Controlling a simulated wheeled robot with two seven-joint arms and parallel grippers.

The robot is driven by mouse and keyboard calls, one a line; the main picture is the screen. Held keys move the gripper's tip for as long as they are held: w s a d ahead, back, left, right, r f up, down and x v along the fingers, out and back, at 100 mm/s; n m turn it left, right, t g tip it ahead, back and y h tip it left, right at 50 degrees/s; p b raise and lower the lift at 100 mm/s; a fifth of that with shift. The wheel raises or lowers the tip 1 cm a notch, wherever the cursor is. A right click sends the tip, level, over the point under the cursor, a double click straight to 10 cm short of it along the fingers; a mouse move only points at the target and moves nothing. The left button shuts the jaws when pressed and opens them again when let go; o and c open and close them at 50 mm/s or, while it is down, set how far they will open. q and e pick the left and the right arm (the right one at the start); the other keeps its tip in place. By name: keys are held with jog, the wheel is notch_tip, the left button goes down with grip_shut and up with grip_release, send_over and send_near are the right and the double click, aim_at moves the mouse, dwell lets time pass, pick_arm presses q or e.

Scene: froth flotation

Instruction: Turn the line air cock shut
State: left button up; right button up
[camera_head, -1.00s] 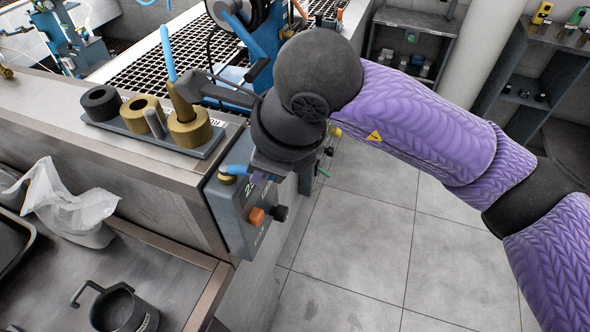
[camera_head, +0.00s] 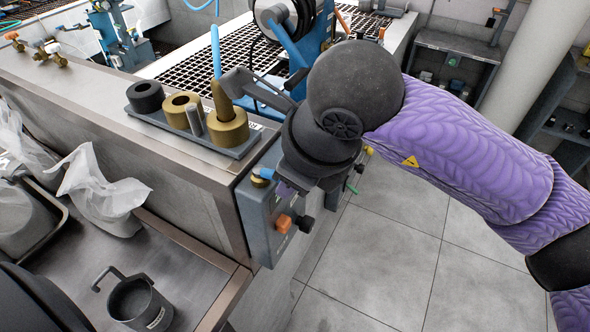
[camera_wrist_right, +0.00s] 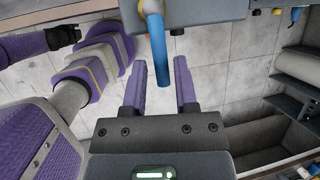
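The line air cock is a blue lever on a brass body (camera_head: 265,173) at the top of a grey-blue control box (camera_head: 258,210) on the end of the bench. In the right wrist view its blue lever (camera_wrist_right: 161,62) points toward my palm, between the two purple fingers. My right gripper (camera_wrist_right: 158,62) is open around the lever, with gaps visible on both sides. In the head view my right gripper (camera_head: 286,189) is just right of the cock, and my wrist hides part of it. My left gripper is not in view.
The box has an orange knob (camera_head: 283,224) and a black knob (camera_head: 305,224) below the cock. A tray of sockets (camera_head: 240,150) stands on the ledge above. A metal mug (camera_head: 138,303) and a plastic bag (camera_head: 100,190) are on the lower bench. Floor right of the box is clear.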

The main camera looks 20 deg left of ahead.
jog(key=shift+o, duration=0.8)
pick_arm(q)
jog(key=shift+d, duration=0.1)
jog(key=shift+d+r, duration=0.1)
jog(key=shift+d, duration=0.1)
pick_arm(e)
jog(key=v, duration=1)
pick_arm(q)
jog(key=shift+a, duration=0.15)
